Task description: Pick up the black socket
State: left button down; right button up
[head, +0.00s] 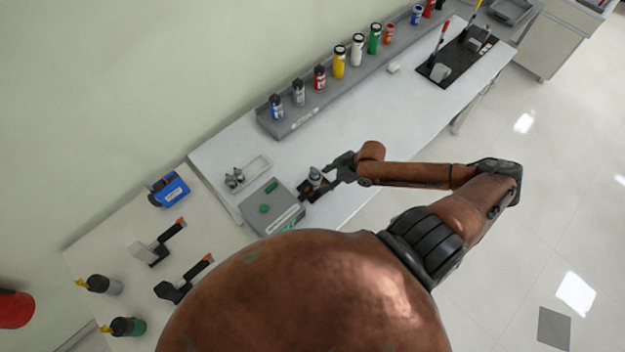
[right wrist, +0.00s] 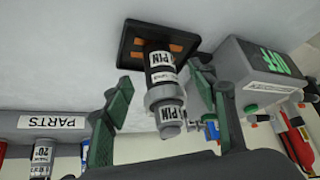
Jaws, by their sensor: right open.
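A square black socket with orange patches (right wrist: 133,43) sits on the white bench; it also shows in the head view (head: 304,195). A grey and silver cylinder labelled PIN (right wrist: 160,85) stands upright on it. My right gripper (head: 335,172) reaches in from the right, close beside the socket and cylinder. In the right wrist view its two green fingers (right wrist: 165,105) are spread apart, one on each side of the cylinder in the picture. I see no clear contact. Nothing is held. My left gripper is not in view.
A grey box with green buttons (head: 257,222) stands just left of the socket, its OFF label visible in the wrist view. A small tray (head: 256,167) with metal parts is behind it. A grey rack (head: 305,118) of coloured bottles lines the wall. The bench right of centre is mostly clear.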

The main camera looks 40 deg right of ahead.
aim_at(309, 186)
jog(key=shift+w+a+f, duration=0.25)
jog(key=shift+w+f, duration=0.15)
jog(key=shift+f, duration=0.1)
jog(key=shift+w+a+f, duration=0.1)
jog(key=shift+w+f, duration=0.1)
jog(key=p+x, duration=0.1)
jog(key=x, duration=0.3)
jog(key=shift+w+a, duration=0.1)
jog(key=shift+w, duration=0.1)
jog(key=shift+w+f, duration=0.1)
jog(key=shift+f, duration=0.15)
jog(key=shift+c, duration=0.3)
jog(key=c, duration=0.5)
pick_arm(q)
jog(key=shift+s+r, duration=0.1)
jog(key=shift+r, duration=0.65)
pick_arm(e)
jog(key=shift+r, duration=0.1)
grip_shut()
